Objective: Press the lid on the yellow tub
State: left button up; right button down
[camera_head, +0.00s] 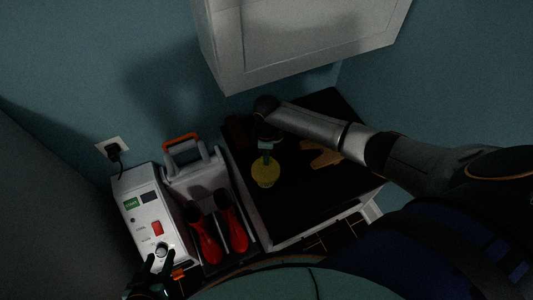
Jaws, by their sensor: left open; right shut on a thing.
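The yellow tub (265,174) is a small round yellow shape on the dark counter top, near its left side. My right gripper (266,152) reaches in from the right and points down at the tub's far side. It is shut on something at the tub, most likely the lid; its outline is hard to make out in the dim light. I cannot tell whether the lid sits flush. My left gripper (160,262) is open at the lower left, in front of a white box with a knob, apart from the tub.
The white box (146,212) has a red switch. Beside it stand a grey caddy with an orange handle (181,139) and red boots (233,232). A tan flat thing (322,154) lies on the counter (290,215). A white cabinet (310,45) overhangs the back.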

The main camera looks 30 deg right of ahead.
dwell(0.3)
jog(key=c, duration=0.8)
grip_release()
jog(key=shift+o, duration=0.6)
jog(key=o, duration=0.4)
